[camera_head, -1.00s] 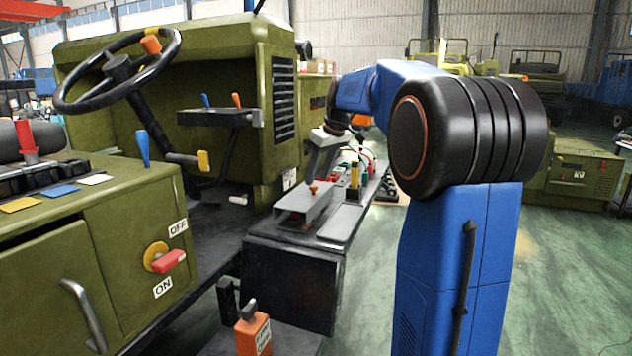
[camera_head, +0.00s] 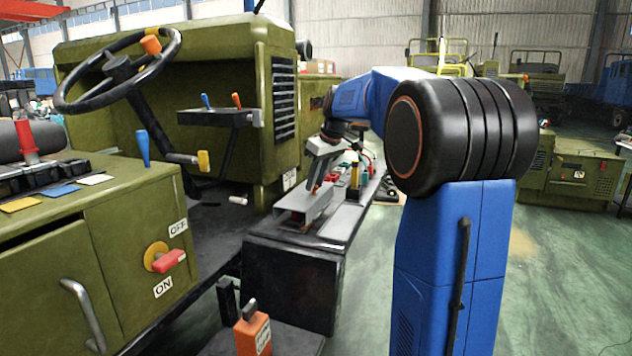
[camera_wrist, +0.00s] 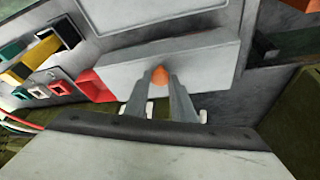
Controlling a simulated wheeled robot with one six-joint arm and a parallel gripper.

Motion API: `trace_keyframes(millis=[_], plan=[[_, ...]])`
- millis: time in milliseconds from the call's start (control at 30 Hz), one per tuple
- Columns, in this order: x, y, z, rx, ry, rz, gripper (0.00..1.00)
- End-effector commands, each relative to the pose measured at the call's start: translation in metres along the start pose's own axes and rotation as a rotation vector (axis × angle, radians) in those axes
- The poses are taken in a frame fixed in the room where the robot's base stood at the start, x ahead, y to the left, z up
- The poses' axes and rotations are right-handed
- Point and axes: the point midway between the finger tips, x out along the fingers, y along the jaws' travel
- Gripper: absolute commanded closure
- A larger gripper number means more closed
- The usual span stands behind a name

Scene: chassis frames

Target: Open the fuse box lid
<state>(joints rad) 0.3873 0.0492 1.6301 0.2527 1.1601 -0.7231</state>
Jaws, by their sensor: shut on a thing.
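The fuse box lid (camera_head: 296,203) is a long grey cover on the dark chassis box beside the cab. In the wrist view the lid (camera_wrist: 200,55) lies across the middle, with a small orange knob (camera_wrist: 159,76) on its near side. My gripper (camera_head: 315,187) reaches down to the lid from above and behind. In the wrist view my gripper (camera_wrist: 160,85) has its two grey fingers on either side of the knob, shut on it. The fingers hide part of the knob. I cannot tell whether the lid is raised at all.
Behind the lid stand a yellow and black post (camera_head: 354,176) and several red, green and white connectors. A red piece (camera_wrist: 95,87) is at the lid's left end. The olive cab panel (camera_head: 245,110) rises at left. Open floor (camera_head: 560,280) lies at right.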

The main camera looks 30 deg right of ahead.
Motion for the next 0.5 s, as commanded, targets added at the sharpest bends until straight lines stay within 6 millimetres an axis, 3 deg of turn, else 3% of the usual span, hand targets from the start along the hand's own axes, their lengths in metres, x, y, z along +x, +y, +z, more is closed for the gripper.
trace_keyframes(millis=[500], plan=[[-0.012,-0.009,-0.029,-0.043,-0.248,0.094,1.0]])
